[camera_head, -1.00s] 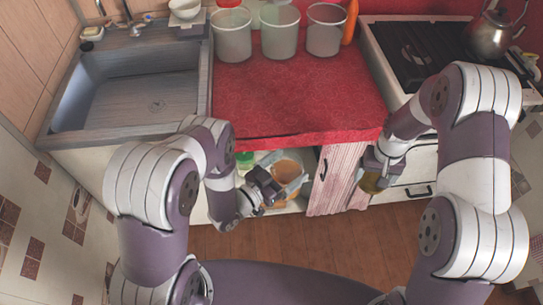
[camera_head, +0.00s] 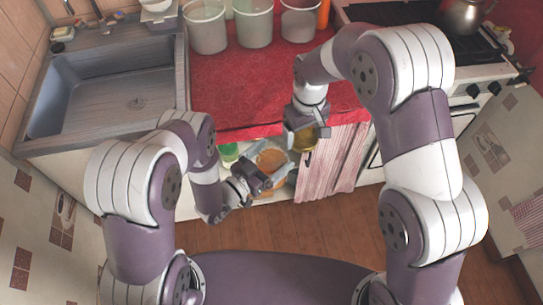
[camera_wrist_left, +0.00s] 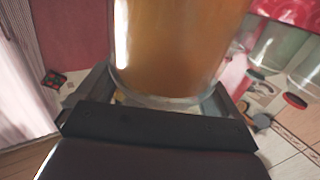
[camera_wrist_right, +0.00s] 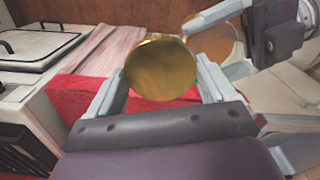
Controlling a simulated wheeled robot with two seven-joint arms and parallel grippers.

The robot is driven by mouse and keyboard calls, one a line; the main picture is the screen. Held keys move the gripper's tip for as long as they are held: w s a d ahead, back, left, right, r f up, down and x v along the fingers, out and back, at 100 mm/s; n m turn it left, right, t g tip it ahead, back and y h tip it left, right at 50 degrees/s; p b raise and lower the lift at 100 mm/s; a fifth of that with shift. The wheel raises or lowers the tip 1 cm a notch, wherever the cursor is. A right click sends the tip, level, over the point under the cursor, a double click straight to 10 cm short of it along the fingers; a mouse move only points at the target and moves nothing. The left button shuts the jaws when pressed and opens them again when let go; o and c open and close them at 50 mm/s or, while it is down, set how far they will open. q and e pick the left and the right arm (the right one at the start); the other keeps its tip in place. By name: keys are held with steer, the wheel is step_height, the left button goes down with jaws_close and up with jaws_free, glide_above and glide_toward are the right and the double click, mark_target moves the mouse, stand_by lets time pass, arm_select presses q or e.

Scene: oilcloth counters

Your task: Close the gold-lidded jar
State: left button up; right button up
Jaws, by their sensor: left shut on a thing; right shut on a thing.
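The jar (camera_head: 270,160) is glass with orange-brown contents. My left gripper (camera_head: 262,172) is shut around its side in front of the open cabinet, and the jar fills the middle of the left wrist view (camera_wrist_left: 175,45). The round gold lid (camera_head: 303,140) is in my right gripper (camera_head: 306,138), just right of the jar and apart from it. In the right wrist view the lid (camera_wrist_right: 160,70) sits between the two fingers, with the jar's round orange top (camera_wrist_right: 215,40) behind and to its right. The jar's mouth looks uncovered.
The red counter (camera_head: 240,90) lies above the cabinet, with several clear canisters (camera_head: 253,25) at its back. A green-lidded jar (camera_head: 229,152) is inside the cabinet. The sink (camera_head: 100,90) is at left.

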mark_target(272, 146)
steer(key=s+a+r+n, duration=0.2)
steer(key=a+r+n, duration=0.1)
steer(key=a, duration=0.4)
steer(key=shift+s+a+r, duration=0.3)
steer(key=shift+r, duration=0.5)
steer(key=shift+f, duration=2.05)
steer(key=shift+f, duration=0.85)
steer(key=shift+s+f, duration=0.1)
steer(key=shift+f, duration=0.45)
